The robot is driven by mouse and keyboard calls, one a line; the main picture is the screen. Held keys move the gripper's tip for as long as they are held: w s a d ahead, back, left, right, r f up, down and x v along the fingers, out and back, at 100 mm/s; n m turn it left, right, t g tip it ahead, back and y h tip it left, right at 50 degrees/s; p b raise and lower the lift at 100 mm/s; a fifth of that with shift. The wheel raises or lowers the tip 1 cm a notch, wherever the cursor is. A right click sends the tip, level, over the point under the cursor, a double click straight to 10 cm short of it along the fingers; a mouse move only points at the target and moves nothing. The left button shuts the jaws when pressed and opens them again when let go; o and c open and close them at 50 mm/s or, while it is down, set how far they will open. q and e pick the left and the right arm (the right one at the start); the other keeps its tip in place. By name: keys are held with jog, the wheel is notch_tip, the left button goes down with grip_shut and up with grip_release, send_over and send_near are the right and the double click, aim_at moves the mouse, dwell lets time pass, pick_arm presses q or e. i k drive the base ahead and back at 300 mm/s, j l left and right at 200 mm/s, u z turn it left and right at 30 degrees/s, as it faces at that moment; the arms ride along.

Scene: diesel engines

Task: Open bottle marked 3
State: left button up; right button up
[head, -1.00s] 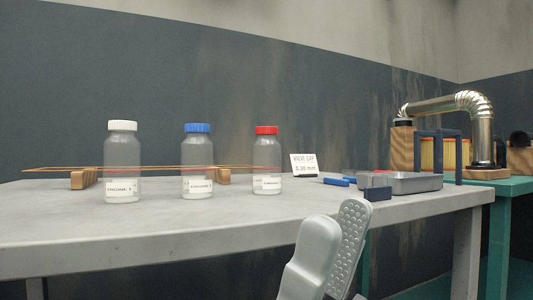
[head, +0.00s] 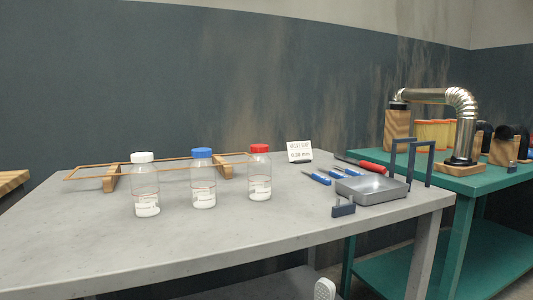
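Three clear bottles stand upright in a row on the grey table: a white-capped bottle (head: 145,185) at left, a blue-capped bottle (head: 203,180) in the middle and a red-capped bottle (head: 260,174) at right. All three caps are on. Each has a white label, too small to read surely now. Only a pale fingertip of what seems my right gripper (head: 324,289) shows at the bottom edge, lower than the tabletop and well apart from the bottles. Its opening cannot be judged. My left gripper is out of view.
The grey table (head: 90,245) has a clear front. A wooden rack (head: 110,179) stands behind the bottles. A grey metal tray (head: 371,189), blue-handled tools (head: 317,178), a red-handled tool (head: 371,167) and a sign (head: 300,151) lie right. A green bench (head: 470,187) stands beyond.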

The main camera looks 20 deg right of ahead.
aim_at(259, 165)
jog(key=k+l+u, duration=0.25)
jog(key=l, duration=0.3)
jog(key=k+l+u, duration=0.25)
jog(key=l, duration=0.3)
jog(key=k+l+u, duration=0.25)
jog(key=k+l, duration=0.1)
jog(key=l, duration=0.1)
